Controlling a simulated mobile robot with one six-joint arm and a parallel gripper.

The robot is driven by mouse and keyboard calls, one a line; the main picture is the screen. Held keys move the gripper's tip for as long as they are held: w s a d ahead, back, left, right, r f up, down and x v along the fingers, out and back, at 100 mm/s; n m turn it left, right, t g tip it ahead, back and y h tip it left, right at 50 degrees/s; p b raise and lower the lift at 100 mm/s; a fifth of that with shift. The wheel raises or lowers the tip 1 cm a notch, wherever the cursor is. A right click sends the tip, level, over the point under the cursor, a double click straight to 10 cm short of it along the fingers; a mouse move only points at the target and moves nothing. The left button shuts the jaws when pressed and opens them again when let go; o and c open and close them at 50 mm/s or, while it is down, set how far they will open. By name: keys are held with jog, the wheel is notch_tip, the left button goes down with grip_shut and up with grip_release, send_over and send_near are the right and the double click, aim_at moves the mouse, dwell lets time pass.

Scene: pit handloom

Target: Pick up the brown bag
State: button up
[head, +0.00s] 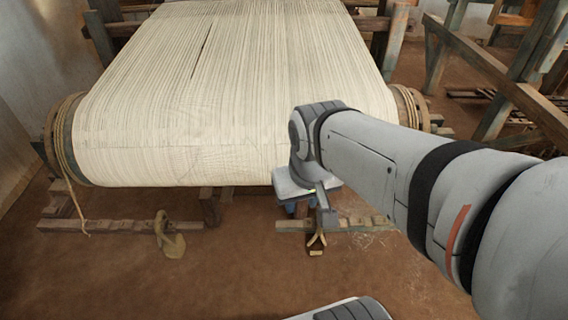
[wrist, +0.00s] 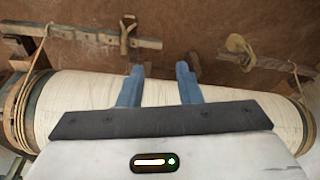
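A small tan-brown, limp thing (head: 172,244), which looks like the brown bag, lies at the front edge of the wooden beam on the left, partly on the floor. In the wrist view it shows at the upper right (wrist: 240,50). My gripper (head: 308,212) is to its right in the head view, pointing down in front of the cloth roll. In the wrist view its two blue fingers (wrist: 160,70) stand apart with nothing between them. The bag is outside the fingers, well apart from them.
A wooden Y-shaped piece (head: 317,242) lies by the right beam (head: 350,224), near my gripper. The wide roll of pale warp threads (head: 220,130) stands behind. A rope (head: 74,200) hangs at its left end. Brown floor (head: 120,285) in front is clear.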

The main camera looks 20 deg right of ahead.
jog(key=w+f+m+y+b, duration=0.2)
jog(key=w+f+m+b, duration=0.35)
jog(key=f+m, duration=0.35)
jog(key=m+t+h+b, duration=0.15)
jog(key=m+b, duration=0.65)
jog(key=m, duration=2.2)
send_over(317, 233)
jog(key=w+d, duration=0.2)
jog(key=d, duration=0.1)
jog(key=shift+t+y, duration=0.25)
jog(key=shift+t, duration=0.2)
jog(key=f, duration=2.1)
jog(key=shift+s+a+f, duration=0.15)
jog(key=shift+a+f, duration=0.05)
jog(key=f, duration=0.1)
jog(key=w+f+b, duration=0.1)
jog(key=shift+d+f+m, duration=0.1)
jog(key=shift+f+m, duration=0.2)
jog(key=b+x, duration=0.3)
jog(key=x, duration=0.2)
jog(key=shift+s+f+b, duration=0.1)
jog(key=shift+f+b, duration=0.05)
jog(key=shift+b, duration=0.2)
jog(key=shift+c, duration=0.3)
grip_shut()
